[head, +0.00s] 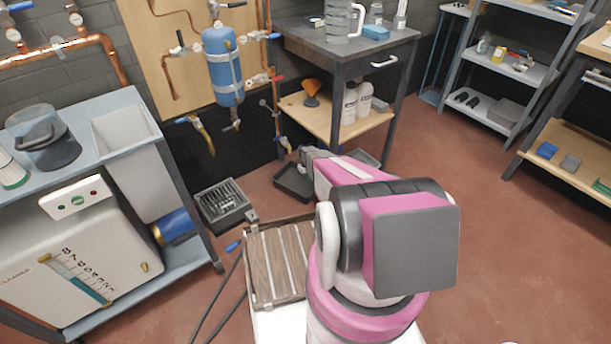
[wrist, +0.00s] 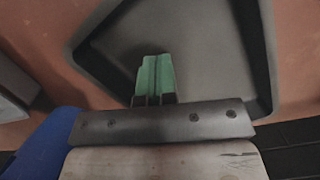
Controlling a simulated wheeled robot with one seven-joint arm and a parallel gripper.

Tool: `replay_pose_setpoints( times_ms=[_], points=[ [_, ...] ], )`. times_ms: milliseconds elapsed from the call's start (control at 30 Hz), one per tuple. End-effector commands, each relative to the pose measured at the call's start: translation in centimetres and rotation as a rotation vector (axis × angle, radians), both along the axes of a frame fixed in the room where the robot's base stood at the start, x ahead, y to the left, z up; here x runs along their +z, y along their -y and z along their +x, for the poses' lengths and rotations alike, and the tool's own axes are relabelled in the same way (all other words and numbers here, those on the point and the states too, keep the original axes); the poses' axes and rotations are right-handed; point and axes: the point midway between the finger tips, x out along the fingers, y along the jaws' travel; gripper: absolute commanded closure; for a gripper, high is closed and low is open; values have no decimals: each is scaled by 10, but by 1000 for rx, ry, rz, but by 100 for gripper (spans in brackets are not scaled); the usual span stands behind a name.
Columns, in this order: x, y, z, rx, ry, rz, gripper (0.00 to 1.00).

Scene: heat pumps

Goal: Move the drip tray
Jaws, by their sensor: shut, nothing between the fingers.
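The drip tray is a shallow dark grey tray (head: 290,186) on the red-brown floor below the pipe board. My arm hides part of it in the head view. In the wrist view the tray (wrist: 205,45) fills much of the picture, with its raised rim showing at left and right. My gripper has green fingertips (wrist: 155,78), pressed together with nothing between them. They appear in front of the tray's inside and near edge; I cannot tell whether they touch it. In the head view my arm mostly hides the gripper.
A slotted dark drain box (head: 223,204) stands on the floor left of the tray. A slatted wooden panel (head: 280,262) lies nearer me. A blue cart (head: 190,262) stands at left. A bench (head: 390,62) with a lower wooden shelf stands behind the tray. Floor at right is clear.

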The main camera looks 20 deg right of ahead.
Motion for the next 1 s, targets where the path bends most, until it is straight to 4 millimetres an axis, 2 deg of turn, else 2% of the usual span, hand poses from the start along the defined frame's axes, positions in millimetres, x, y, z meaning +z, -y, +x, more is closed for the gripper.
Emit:
replay_pose_setpoints(
  times_ms=[33, 367, 533, 867, 1000],
  points=[
    [2, 2, -13, -1, -1, 0, 100],
    [2, 18, -69, 0, -1, 0, 100],
    [-14, 18, -65, 1, 0, -1, 100],
    [-19, 18, -65, 0, 1, 0, 100],
    [-21, 15, -52, 1, 3, 1, 100]
  ],
)
